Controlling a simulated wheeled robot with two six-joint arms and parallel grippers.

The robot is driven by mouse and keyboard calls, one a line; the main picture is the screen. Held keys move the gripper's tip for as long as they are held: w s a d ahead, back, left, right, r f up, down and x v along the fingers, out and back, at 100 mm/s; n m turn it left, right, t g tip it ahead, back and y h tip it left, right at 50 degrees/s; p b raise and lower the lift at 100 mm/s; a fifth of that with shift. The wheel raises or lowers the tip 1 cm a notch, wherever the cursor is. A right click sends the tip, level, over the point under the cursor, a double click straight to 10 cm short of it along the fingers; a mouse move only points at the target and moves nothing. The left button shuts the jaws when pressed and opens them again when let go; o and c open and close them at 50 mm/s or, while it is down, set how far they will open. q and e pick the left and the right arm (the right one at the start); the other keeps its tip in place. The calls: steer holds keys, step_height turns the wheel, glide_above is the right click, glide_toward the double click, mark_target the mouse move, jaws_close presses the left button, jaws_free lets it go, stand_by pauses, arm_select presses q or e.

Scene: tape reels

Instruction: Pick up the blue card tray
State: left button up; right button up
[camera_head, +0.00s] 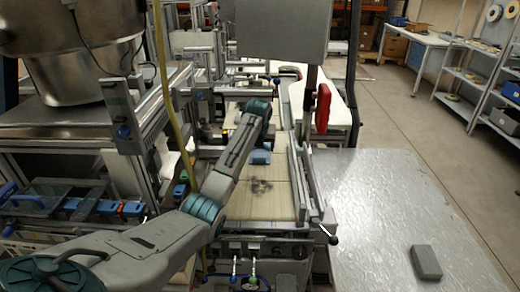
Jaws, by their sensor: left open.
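A small blue tray (258,157), which looks like the blue card tray, sits on the pale conveyor belt (270,205) near the middle of the view. My left arm reaches in from the lower left, and its wrist is above and just behind the tray. My left gripper (265,137) is small and dark here, close to the tray and open. The arm partly covers the tray's left side. I cannot tell whether the fingers touch the tray. My right gripper is out of view.
Metal rails flank the belt, with a red handle (323,108) at the right. A grey panel (283,30) hangs above. A grey block (426,262) lies on the otherwise bare grey table (385,195). Machinery crowds the left. Shelves (468,75) stand at the far right.

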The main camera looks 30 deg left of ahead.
mark_target(260, 156)
arm_select(q)
steer(key=p+x, duration=0.2)
steer(key=x, duration=0.3)
steer(key=shift+f, duration=0.15)
steer(key=shift+w+a+f, duration=0.15)
steer(key=shift+f, duration=0.3)
steer(key=c, duration=1.2)
steer(key=shift+r, duration=0.1)
steer(key=shift+r+b, duration=2.75)
steer(key=shift+r, duration=6.2)
